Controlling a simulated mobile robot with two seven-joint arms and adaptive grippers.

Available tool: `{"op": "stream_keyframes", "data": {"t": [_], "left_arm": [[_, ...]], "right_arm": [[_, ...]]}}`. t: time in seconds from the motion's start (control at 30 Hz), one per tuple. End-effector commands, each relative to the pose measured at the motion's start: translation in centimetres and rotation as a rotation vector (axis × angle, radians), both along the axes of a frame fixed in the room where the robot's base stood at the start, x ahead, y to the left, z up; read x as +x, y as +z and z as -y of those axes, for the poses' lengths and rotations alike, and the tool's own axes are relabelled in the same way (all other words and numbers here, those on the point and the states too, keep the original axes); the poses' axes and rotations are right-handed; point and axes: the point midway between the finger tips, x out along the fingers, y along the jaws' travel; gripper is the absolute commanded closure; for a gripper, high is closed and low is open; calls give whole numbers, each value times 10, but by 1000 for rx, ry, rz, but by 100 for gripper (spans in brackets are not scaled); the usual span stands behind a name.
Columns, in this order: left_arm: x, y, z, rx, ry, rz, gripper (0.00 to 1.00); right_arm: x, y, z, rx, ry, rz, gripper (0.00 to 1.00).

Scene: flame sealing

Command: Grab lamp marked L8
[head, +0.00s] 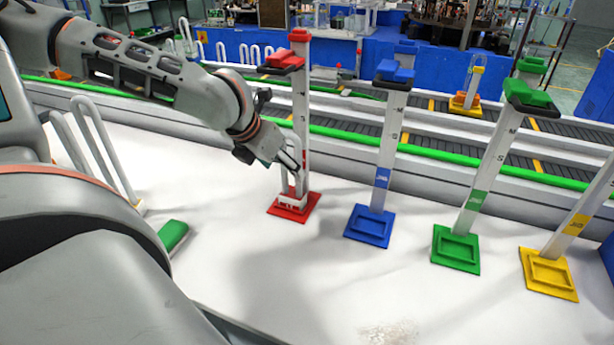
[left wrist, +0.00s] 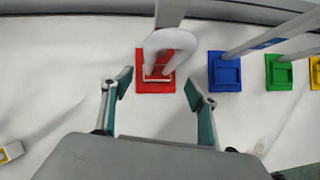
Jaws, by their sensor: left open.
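A white U-shaped lamp (head: 299,152) stands upright at the red base (head: 308,209) of the red-topped post. A white piece with a small mark sits at its foot, but I cannot read the mark as L8. In the left wrist view the lamp (left wrist: 168,40) rises from the red base (left wrist: 155,86). My left gripper (head: 291,163) is open beside the lamp, in front of the red post. In the left wrist view its fingers (left wrist: 158,86) are spread apart, with the lamp just ahead of the gap and nothing gripped. My right gripper is out of view.
Posts with blue (head: 368,226), green (head: 456,250) and yellow (head: 549,273) bases stand to the right on the white table (head: 330,285). More white U-shaped lamps (head: 103,150) stand at the left. A conveyor (head: 420,165) runs behind. The front middle of the table is clear.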

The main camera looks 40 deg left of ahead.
Motion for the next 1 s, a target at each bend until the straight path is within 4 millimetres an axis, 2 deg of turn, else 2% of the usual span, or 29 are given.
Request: {"op": "stream_keyframes", "data": {"t": [0.37, 0.63, 0.83, 1.0], "left_arm": [[16, -31, -2, -1, 0, -5, 41], [35, -65, -5, -1, 1, -8, 41], [41, -67, -6, 1, 1, 0, 41], [41, -66, -6, 1, 1, 1, 41]], "right_arm": [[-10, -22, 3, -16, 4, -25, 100], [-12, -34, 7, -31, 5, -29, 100], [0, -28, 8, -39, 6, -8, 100], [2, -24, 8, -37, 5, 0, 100]]}}
